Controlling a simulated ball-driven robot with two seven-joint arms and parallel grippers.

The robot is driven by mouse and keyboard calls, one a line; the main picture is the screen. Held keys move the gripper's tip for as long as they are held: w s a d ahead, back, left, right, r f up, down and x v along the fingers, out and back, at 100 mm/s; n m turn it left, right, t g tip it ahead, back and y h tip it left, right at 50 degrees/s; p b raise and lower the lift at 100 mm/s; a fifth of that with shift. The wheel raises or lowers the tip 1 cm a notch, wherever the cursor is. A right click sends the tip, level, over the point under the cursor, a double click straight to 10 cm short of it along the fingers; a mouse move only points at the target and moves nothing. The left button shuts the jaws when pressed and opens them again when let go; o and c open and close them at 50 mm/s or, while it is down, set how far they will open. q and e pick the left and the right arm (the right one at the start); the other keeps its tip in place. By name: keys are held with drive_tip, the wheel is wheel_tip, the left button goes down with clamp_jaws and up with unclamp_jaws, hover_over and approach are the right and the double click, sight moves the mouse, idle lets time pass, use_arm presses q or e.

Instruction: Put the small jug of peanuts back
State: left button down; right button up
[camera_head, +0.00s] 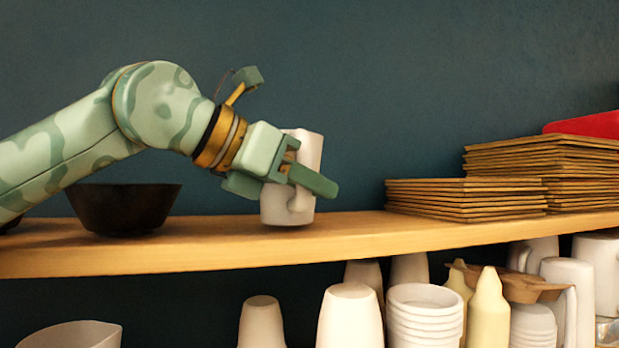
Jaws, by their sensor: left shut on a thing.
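The small white jug (305,152) is at the middle of the wooden shelf (330,238), tilted slightly, with its handle facing me. My left gripper (308,177) reaches in from the left and is shut on the jug, with a green finger across its front. The jug's bottom is at or just above the shelf board; I cannot tell if it touches. Its contents are hidden, so no peanuts show. My right gripper is not in view.
A dark bowl (124,207) stands on the shelf at left, under my left arm. Stacks of brown square trays (465,199) stand at right, with a red item (590,125) on top. Below are white cups (350,318), stacked bowls (424,310) and pale bottles (488,310).

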use_arm(q)
drive_tip(key=shift+w+a+f, duration=0.1)
drive_tip(key=shift+w+f, duration=0.1)
drive_tip(key=shift+f, duration=0.15)
drive_tip(key=shift+s, duration=0.1)
drive_tip(key=shift+s+f, duration=0.1)
drive_tip(key=shift+f, duration=0.05)
drive_tip(key=c, duration=1.6)
unclamp_jaws()
drive_tip(key=shift+b, duration=0.3)
drive_tip(key=shift+o, duration=1.4)
